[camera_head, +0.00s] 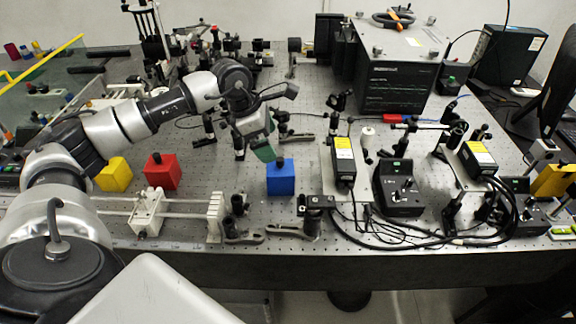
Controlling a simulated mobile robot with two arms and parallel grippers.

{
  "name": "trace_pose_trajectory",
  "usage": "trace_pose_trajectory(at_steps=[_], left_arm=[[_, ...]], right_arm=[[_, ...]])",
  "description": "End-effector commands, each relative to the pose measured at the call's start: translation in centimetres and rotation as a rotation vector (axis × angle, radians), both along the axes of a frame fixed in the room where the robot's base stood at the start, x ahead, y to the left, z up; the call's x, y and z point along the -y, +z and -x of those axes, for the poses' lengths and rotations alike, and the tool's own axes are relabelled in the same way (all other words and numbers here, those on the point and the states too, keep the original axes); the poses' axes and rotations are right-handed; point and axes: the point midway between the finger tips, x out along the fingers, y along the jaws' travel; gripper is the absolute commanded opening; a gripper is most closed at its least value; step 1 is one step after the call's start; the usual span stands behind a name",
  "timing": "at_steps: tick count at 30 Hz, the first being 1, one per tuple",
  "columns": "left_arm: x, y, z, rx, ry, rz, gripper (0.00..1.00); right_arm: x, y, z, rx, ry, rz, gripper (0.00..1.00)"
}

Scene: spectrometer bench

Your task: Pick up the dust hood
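Three coloured box-shaped covers with dark knobs on top stand on the perforated bench: a blue one (281,181), a red one (161,175) and a yellow one (113,176). I cannot tell from the picture which is called the dust hood; the blue one is closest to my gripper. My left gripper (265,153) points down just above and to the left of the blue cover's knob (280,162). I see no cover lifted in it. Its finger opening is too small and dark to tell. My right gripper is not in view.
A rail with white mounts (147,212) lies in front of the red cover. Dark optical posts and clamps (238,203) stand left of the blue cover. A black control box (398,187) with cables stands to the right. A large black instrument (395,75) is behind.

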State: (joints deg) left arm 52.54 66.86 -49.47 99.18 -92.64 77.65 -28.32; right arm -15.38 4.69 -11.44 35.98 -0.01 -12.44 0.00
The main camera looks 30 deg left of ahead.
Motion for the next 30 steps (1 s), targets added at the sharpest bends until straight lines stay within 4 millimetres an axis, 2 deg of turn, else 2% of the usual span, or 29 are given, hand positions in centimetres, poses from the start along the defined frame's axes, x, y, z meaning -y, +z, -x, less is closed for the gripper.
trace_pose_trajectory(at_steps=[6,9,12,19,23,29,30], left_arm=[[1.2,-2.9,-0.7,-0.001,-0.002,0.004,0.96],[1.4,-3.6,-0.8,0.000,-0.002,0.005,0.96],[1.6,-4.3,-0.8,-0.002,-0.003,0.005,0.96],[2.7,-7.6,-1.3,-0.002,-0.002,0.007,0.96],[2.9,-8.5,-1.5,0.000,-0.001,0.007,0.96],[2.9,-8.6,-1.5,0.002,-0.002,0.006,0.96],[2.9,-8.6,-1.5,0.002,-0.002,0.006,0.93]], right_arm=[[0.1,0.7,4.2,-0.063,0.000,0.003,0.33],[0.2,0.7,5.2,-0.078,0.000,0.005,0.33],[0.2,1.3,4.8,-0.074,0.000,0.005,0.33],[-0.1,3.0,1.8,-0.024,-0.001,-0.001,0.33],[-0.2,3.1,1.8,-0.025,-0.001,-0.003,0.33],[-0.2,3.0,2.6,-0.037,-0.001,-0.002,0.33],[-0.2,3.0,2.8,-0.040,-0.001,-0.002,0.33]])
